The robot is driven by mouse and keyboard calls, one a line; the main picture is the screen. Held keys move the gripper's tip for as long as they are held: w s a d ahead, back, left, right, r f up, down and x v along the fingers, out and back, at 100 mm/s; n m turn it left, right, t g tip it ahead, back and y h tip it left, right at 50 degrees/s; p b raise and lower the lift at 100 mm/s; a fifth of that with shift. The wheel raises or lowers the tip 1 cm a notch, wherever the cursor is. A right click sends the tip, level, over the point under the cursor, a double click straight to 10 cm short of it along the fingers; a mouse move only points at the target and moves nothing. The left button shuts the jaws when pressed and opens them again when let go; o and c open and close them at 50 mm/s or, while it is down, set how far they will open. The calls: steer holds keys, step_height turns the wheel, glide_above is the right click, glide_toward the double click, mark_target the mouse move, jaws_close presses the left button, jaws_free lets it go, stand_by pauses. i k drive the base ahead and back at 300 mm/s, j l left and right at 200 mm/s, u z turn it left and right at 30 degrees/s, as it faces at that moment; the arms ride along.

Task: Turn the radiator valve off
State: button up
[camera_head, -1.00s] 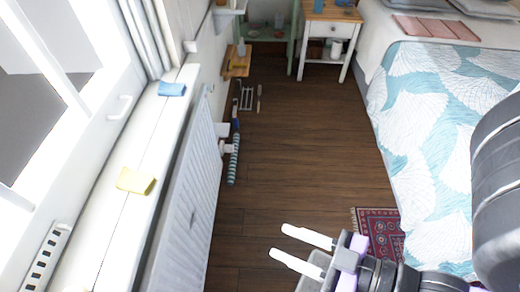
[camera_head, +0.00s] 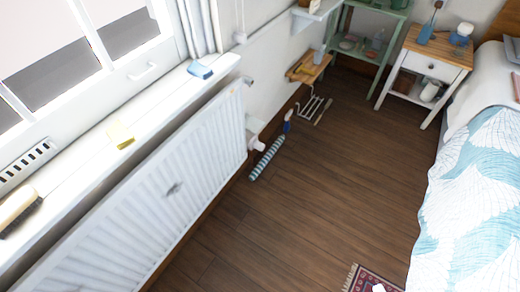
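The white panel radiator (camera_head: 165,195) stands along the left wall under the window sill. At its far lower end a small white knob-like fitting (camera_head: 257,146) sticks out, which looks like the radiator valve; its setting is too small to read. A small grey fitting (camera_head: 247,81) shows at the radiator's upper far corner. Of my gripper, only what looks like a pale fingertip (camera_head: 378,288) shows at the bottom edge, over the rug and well away from the valve. The rest of the gripper is out of frame, so its opening is hidden.
A striped roll (camera_head: 266,160) lies on the floor beside the valve. A metal rack (camera_head: 313,108) lies farther back.

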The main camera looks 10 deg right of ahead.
mark_target(257, 145)
steer(key=i+j+z, duration=0.1)
steer(key=i, duration=0.35)
steer(key=i+j, duration=0.3)
steer(key=i, duration=0.2)
steer(key=i+j+z, duration=0.15)
steer(key=i, duration=0.3)
steer(key=i+j+z, duration=0.1)
steer(key=i+j, duration=0.2)
steer(key=i, duration=0.15)
